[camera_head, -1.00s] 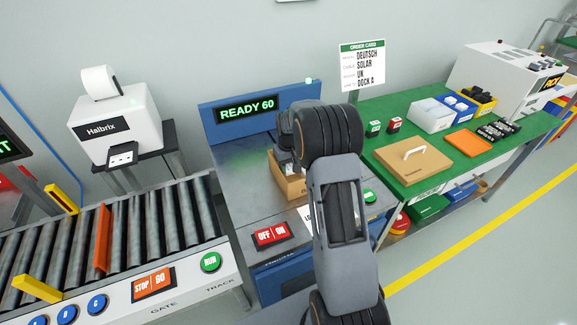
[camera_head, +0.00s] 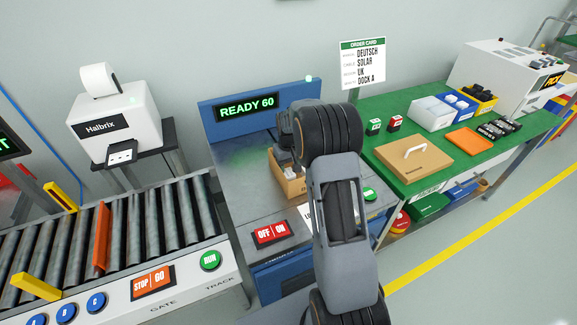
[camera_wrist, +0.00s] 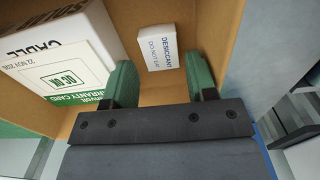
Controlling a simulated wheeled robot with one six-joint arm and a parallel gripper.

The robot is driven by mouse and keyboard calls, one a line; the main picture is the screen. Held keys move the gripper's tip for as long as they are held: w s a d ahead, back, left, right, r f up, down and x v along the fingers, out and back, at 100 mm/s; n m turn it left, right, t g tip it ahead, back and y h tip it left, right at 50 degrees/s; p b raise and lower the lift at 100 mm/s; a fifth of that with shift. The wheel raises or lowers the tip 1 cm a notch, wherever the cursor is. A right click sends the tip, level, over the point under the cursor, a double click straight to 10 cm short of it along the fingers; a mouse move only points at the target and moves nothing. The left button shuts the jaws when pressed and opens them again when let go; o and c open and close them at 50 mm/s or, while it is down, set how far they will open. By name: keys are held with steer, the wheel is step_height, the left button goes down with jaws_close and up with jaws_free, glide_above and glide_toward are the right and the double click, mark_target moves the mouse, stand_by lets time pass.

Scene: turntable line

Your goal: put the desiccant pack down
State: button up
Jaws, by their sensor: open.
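The desiccant pack (camera_wrist: 157,46) is a small white block with blue lettering. In the wrist view it lies inside an open cardboard box, near the box's wall. My gripper (camera_wrist: 160,82) is open, its two green fingertips apart, reaching into the box. The pack shows just beyond and between the fingertips, and no finger clasps it. In the head view the cardboard box (camera_head: 287,184) stands on the grey turntable station, partly hidden by my arm. My gripper is hidden there behind my wrist.
A white box (camera_wrist: 50,45) and a warranty card (camera_wrist: 70,78) lie inside the cardboard box, left of the pack. The READY 60 display (camera_head: 247,108) stands behind the station. A roller conveyor (camera_head: 150,225) is at left, a green table (camera_head: 385,155) at right.

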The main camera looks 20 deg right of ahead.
mark_target(289, 173)
step_height(289, 173, up, 12)
steer(key=s+a+r+t, duration=0.2)
steer(key=s+a+r, duration=0.45)
steer(key=s, duration=0.45)
steer(key=s+a+f, duration=0.1)
steer(key=s+a, duration=0.1)
steer(key=s, duration=0.4)
steer(key=s+a+f+t, duration=0.1)
steer(key=s+a+f, duration=0.1)
steer(key=s, duration=0.5)
steer(key=shift+s+a+f+p, duration=0.2)
steer(key=shift+s+a+p, duration=0.1)
steer(key=shift+a, duration=0.25)
steer(key=shift+r, duration=0.15)
steer(key=shift+t, duration=0.3)
step_height(289, 173, up, 5)
steer(key=p, duration=0.4)
steer(key=shift+r+p, duration=0.2)
steer(key=shift+p, duration=0.2)
steer(key=shift+c, duration=0.9)
steer(key=shift+s, duration=0.15)
